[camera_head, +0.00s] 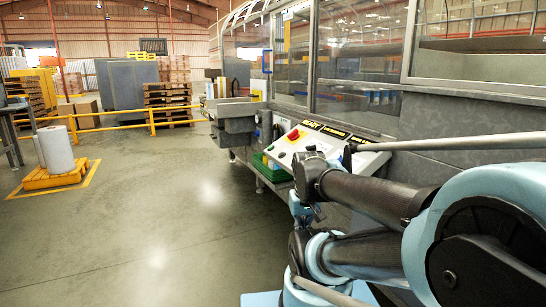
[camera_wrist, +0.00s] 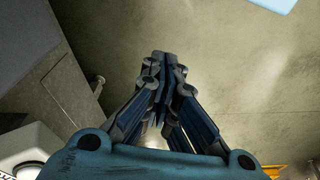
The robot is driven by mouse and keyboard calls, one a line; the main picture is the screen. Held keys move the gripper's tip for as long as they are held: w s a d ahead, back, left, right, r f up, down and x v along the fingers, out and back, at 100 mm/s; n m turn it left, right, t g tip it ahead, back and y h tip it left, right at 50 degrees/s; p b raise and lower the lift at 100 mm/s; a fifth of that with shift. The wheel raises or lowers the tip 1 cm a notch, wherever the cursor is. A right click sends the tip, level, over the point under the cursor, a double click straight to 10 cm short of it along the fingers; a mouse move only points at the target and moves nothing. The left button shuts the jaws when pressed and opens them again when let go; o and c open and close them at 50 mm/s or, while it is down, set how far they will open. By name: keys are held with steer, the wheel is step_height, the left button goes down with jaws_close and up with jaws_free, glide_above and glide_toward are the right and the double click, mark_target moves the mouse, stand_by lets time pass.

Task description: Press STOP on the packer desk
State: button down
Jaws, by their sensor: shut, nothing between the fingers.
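The packer desk (camera_head: 289,150) is a pale sloped panel on the side of the grey machine, in the middle of the head view. A red button (camera_head: 293,135) sits at its left part; I cannot read a STOP label on it. Black signs with yellow lettering line the desk's upper edge. In the head view my wrist hangs in front of the desk, apart from the red button; the fingertips are hard to make out there.
The grey machine (camera_head: 430,112) with glass panels fills the right side. A green crate (camera_head: 270,172) is under the desk. A white roll (camera_head: 56,149) stands on a yellow pallet at the left. A yellow rail (camera_head: 110,126) runs behind. The floor (camera_head: 160,220) between is clear.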

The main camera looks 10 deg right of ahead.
step_height(320, 180, up, 18)
steer(key=m+t, duration=0.2)
steer(key=t, duration=0.6)
glide_above(282, 155)
steer(key=a, duration=0.6)
steer(key=shift+s+d+r+h, duration=0.1)
steer(key=shift+r+h, duration=0.1)
steer(key=shift+h, duration=0.1)
steer(key=shift+w+d+f, duration=0.25)
steer(key=shift+d+f, duration=0.45)
steer(key=shift+f, duration=0.6)
steer(key=shift+w+d+f, duration=0.2)
steer(key=shift+d+f, duration=0.5)
steer(key=shift+f, duration=0.55)
steer(key=shift+w+d+f, duration=0.25)
steer(key=shift+d+f, duration=0.45)
steer(key=shift+f, duration=0.6)
